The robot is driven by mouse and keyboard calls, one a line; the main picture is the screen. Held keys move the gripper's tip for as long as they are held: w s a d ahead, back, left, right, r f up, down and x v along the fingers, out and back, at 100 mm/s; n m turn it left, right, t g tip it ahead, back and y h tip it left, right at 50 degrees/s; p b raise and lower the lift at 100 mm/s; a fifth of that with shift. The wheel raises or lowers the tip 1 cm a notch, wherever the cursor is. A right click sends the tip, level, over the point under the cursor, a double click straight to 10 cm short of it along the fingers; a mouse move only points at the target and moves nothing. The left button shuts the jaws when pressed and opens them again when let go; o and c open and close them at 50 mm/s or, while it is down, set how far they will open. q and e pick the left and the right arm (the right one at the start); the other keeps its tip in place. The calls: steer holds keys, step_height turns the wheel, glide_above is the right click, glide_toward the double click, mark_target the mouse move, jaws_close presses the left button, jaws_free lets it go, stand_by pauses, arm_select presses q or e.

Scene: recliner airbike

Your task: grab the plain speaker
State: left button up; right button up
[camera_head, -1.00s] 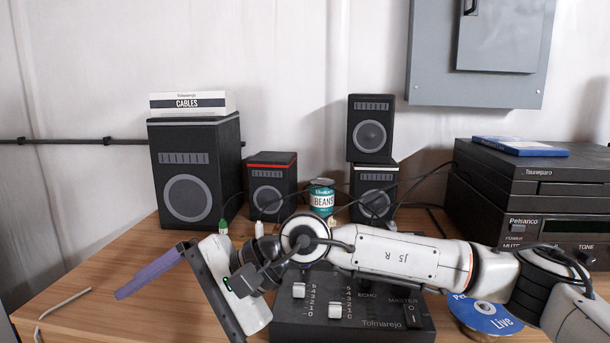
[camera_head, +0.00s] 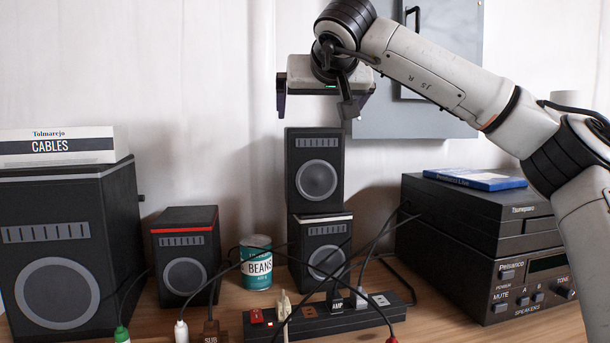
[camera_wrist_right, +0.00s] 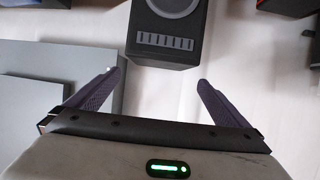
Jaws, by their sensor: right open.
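The plain speaker (camera_head: 315,170) is a dark box with a grey round cone and no coloured stripe. It stands upright on top of a white-striped speaker (camera_head: 327,243). My right gripper (camera_head: 315,106) is open and empty, above the plain speaker in the head view, with its fingers apart to either side. In the right wrist view the plain speaker (camera_wrist_right: 168,38) shows at the top, ahead of the gap between the open fingers (camera_wrist_right: 160,76), and is not between them. My left gripper is not in view.
A red-striped speaker (camera_head: 185,258) and a beans can (camera_head: 256,263) stand left of the stack. A large speaker (camera_head: 65,245) bears a cables box (camera_head: 60,146). Stacked audio units (camera_head: 475,225) stand right. A power strip (camera_head: 330,318) with cables lies in front. A grey wall box (camera_head: 425,70) hangs behind.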

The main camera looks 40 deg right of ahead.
steer(key=x, duration=0.4)
steer(key=shift+a, duration=0.1)
steer(key=shift+f+p+x, duration=0.2)
steer(key=shift+p+x, duration=0.15)
steer(key=shift+x, duration=1.05)
steer(key=shift+f+p+x, duration=0.2)
steer(key=shift+p+x, duration=0.15)
steer(key=shift+x, duration=1)
steer(key=shift+s, duration=0.15)
steer(key=c, duration=1.5)
steer(key=shift+r, duration=0.25)
steer(key=shift+c, duration=1.3)
steer(key=shift+r, duration=0.1)
